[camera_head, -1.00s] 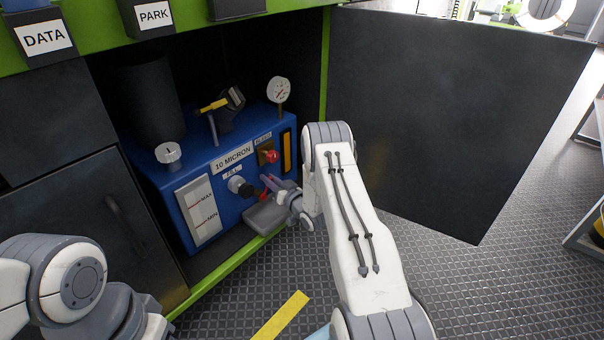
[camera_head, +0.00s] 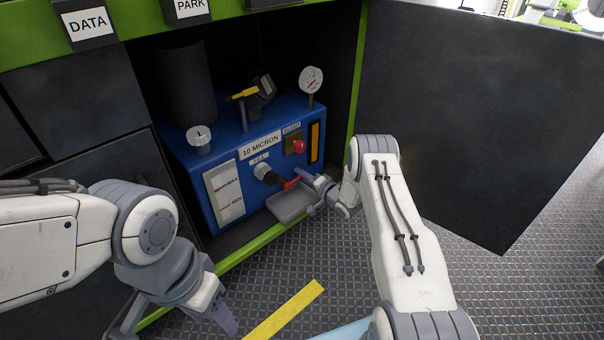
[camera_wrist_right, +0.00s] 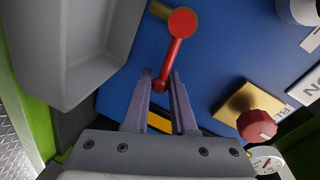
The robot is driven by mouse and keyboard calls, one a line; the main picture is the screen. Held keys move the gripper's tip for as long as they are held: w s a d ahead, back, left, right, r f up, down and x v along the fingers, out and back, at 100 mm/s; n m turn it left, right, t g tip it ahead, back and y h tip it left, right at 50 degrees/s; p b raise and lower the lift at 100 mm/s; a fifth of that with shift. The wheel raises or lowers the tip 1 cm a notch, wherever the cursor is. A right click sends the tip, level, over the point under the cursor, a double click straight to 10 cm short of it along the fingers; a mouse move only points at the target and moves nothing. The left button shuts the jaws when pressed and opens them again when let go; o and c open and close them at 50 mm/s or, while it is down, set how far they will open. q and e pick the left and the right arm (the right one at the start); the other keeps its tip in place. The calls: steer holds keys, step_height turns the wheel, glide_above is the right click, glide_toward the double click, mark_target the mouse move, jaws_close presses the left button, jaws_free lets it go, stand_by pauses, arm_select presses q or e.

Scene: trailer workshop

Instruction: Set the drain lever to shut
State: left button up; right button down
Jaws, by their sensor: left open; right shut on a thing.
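The red drain lever (camera_head: 289,184) is on the front of the blue fluid unit (camera_head: 197,180), above a grey tray. In the right wrist view the lever (camera_wrist_right: 172,52) runs from a round red hub at the top down to a knob-like end. My right gripper (camera_wrist_right: 161,88) is shut on that end, one finger on each side. In the head view the right gripper (camera_head: 308,188) reaches the lever from the right and partly hides it. My left gripper (camera_head: 178,322) is open and empty at the lower left, well away from the unit. No marking for the lever's positions is readable.
A grey tray (camera_head: 294,205) juts out below the lever. A black knob (camera_head: 264,173) and a red knob (camera_head: 299,147) on a brass plate are close by. The open dark door (camera_head: 470,120) stands to the right. The green cabinet edge (camera_head: 245,250) runs below.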

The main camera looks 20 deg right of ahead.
steer(key=shift+a+f+m, duration=0.1)
steer(key=shift+f+m, duration=0.4)
steer(key=shift+m, duration=0.2)
steer(key=c, duration=0.7)
jaws_free()
steer(key=shift+f, duration=0.1)
steer(key=shift+c, duration=0.2)
steer(key=shift+s+d, duration=0.15)
steer(key=shift+d, duration=0.05)
steer(key=p+v, duration=0.5)
steer(key=v, duration=0.5)
steer(key=shift+d, duration=0.1)
